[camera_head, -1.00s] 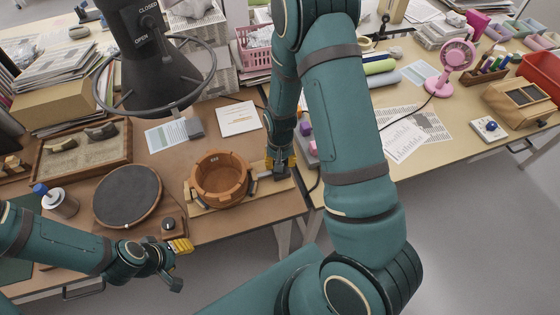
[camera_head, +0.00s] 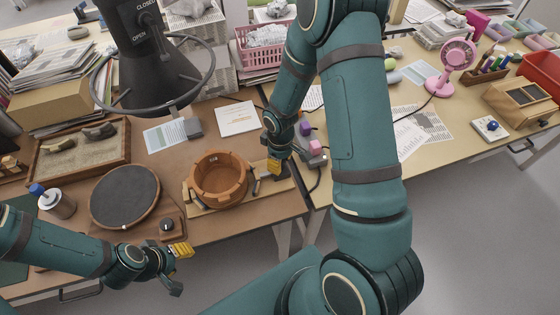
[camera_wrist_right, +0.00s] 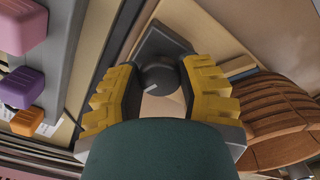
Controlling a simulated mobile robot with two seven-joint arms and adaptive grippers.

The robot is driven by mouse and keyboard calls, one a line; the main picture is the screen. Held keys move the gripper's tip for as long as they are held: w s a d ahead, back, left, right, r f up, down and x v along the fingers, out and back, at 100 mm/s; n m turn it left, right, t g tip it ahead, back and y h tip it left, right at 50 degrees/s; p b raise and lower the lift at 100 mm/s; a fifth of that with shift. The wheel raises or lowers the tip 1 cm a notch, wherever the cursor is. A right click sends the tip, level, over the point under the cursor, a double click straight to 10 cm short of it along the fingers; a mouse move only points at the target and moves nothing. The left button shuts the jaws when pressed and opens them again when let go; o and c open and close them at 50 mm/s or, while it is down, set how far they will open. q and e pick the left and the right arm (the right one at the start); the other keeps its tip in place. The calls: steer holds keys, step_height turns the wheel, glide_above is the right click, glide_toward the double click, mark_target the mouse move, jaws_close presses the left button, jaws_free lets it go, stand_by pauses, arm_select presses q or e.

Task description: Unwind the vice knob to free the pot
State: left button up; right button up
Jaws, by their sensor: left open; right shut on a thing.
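The terracotta pot (camera_head: 218,181) stands upright in the wooden vice (camera_head: 262,201) on the brown table. It shows its ribbed side at the right of the right wrist view (camera_wrist_right: 285,118). My right gripper (camera_head: 278,172) is at the right end of the vice. In the right wrist view its yellow-padded fingers (camera_wrist_right: 160,88) are shut on the dark round vice knob (camera_wrist_right: 160,73), one finger on each side. The knob carries a pale mark. In the head view the gripper hides the knob. My left gripper (camera_head: 178,268) is open and empty near the table's front edge, apart from the vice.
A dark round turntable (camera_head: 125,196) and a small knob box (camera_head: 167,226) lie left of the pot. A sand tray (camera_head: 78,158) is behind them. A grey box with coloured blocks (camera_head: 314,158) stands close right of my right gripper.

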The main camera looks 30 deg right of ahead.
steer(key=shift+s+f+n, duration=0.1)
steer(key=shift+s+n, duration=0.05)
steer(key=shift+n, duration=2.05)
steer(key=shift+d, duration=0.1)
steer(key=o, duration=1.2)
steer(key=shift+r, duration=0.6)
step_height(320, 180, up, 11)
